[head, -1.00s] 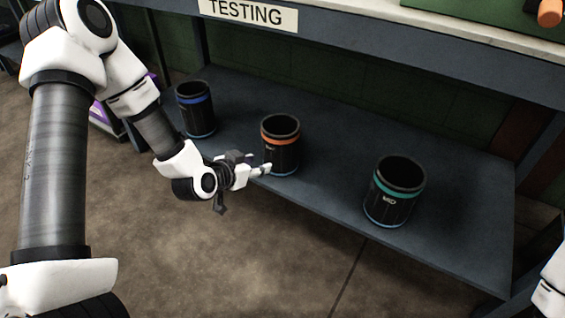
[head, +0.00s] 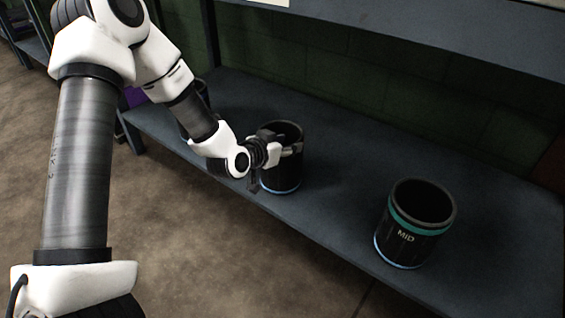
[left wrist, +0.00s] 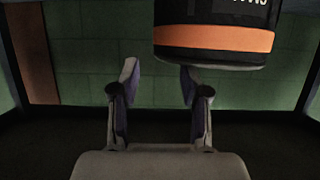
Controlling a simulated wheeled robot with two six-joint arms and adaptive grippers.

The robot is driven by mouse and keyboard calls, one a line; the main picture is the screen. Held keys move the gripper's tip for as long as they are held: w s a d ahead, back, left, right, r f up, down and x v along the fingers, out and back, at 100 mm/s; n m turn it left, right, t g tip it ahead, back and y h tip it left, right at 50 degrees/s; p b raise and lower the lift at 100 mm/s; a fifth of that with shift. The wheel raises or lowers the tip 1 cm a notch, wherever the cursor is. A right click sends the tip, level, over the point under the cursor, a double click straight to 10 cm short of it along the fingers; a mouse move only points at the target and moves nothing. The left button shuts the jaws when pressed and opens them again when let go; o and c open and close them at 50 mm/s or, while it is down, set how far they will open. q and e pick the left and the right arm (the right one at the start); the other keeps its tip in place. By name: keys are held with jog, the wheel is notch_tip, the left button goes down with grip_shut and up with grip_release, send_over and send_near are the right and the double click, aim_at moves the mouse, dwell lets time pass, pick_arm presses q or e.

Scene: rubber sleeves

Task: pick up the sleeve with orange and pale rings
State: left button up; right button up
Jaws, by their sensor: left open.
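The sleeve with orange and pale rings (head: 284,181) stands upright on the lower shelf, a black cylinder with a pale blue ring at its base. In the head view my left gripper hides its upper front, orange band included. In the left wrist view the sleeve (left wrist: 212,17) fills the top right, with a wide orange band near its rim and white lettering above, partly cut off. My left gripper (head: 285,143) is open at the sleeve's upper part. In the left wrist view its fingers (left wrist: 158,84) are apart with nothing between them; the sleeve shows above and right of them.
A black sleeve with a teal ring and "MID" label (head: 408,239) stands to the right on the shelf. Another sleeve (head: 203,87) stands to the left, mostly behind my left arm. The shelf (head: 340,190) is clear between the middle and right sleeves. An upper shelf (head: 420,32) overhangs behind.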

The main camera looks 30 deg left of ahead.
pick_arm(q)
jog(key=x, duration=0.1)
jog(key=b+x, duration=0.1)
jog(key=x, duration=0.1)
jog(key=shift+f, duration=0.35)
jog(key=shift+w+r, duration=0.1)
jog(key=shift+w, duration=0.1)
jog(key=shift+r, duration=0.1)
jog(key=shift+c, duration=0.4)
grip_shut()
